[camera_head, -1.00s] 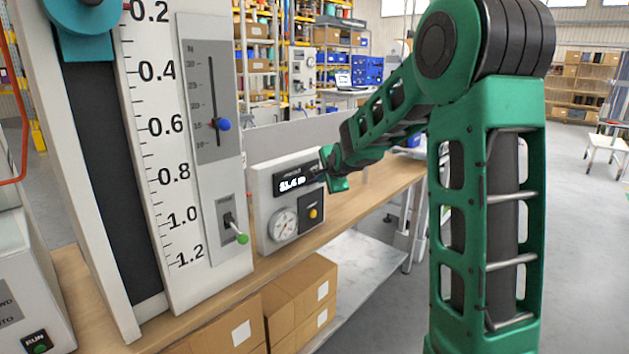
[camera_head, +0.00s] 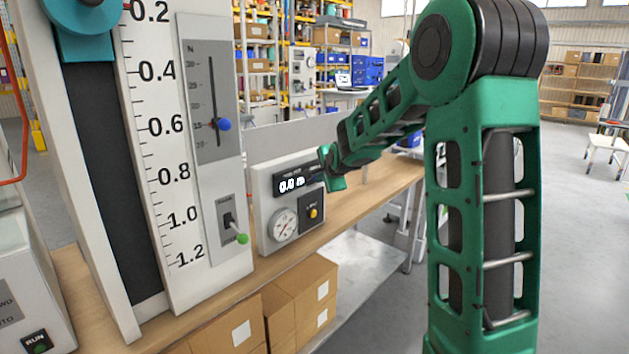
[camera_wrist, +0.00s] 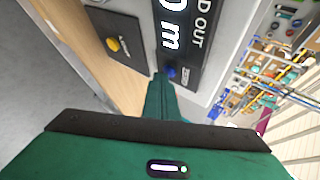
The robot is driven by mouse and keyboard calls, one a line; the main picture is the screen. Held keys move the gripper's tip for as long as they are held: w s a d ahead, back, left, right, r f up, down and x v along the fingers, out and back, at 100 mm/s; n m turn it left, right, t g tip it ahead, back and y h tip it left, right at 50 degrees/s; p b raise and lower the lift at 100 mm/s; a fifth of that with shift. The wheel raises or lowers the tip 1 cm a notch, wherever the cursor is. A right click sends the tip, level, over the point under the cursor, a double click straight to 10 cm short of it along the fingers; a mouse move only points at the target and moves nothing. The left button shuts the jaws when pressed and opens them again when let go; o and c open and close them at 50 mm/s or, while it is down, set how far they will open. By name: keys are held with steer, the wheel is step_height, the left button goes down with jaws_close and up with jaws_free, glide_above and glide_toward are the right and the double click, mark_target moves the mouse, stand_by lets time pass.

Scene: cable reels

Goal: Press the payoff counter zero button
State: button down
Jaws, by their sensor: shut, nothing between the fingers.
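The payoff counter is a black display (camera_head: 292,184) on a light grey box; it reads 0.0 m. Its large digits also show sideways in the wrist view (camera_wrist: 178,28). A small blue button (camera_wrist: 170,72), with a small label beside it, sits at the end of the display in the wrist view. In the head view my gripper hides this end. My gripper (camera_wrist: 158,78) is shut and empty, its tip right at the blue button. I cannot tell whether they touch. In the head view my gripper (camera_head: 321,177) is at the display's right end.
Below the display are a round gauge (camera_head: 284,225) and a black plate with a yellow knob (camera_head: 313,212). To the left stands a scaled panel with a blue slider knob (camera_head: 223,124) and a green-tipped lever (camera_head: 241,239). The wooden bench (camera_head: 375,188) is clear to the right.

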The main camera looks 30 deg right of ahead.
steer(key=shift+s, duration=0.1)
steer(key=shift+s+d, duration=0.25)
steer(key=shift+s, duration=0.45)
steer(key=shift+s+d, duration=0.3)
steer(key=shift+s, duration=0.5)
steer(key=shift+s+d, duration=0.25)
steer(key=shift+s, duration=0.5)
steer(key=shift+s+d, duration=0.3)
steer(key=shift+s, duration=0.5)
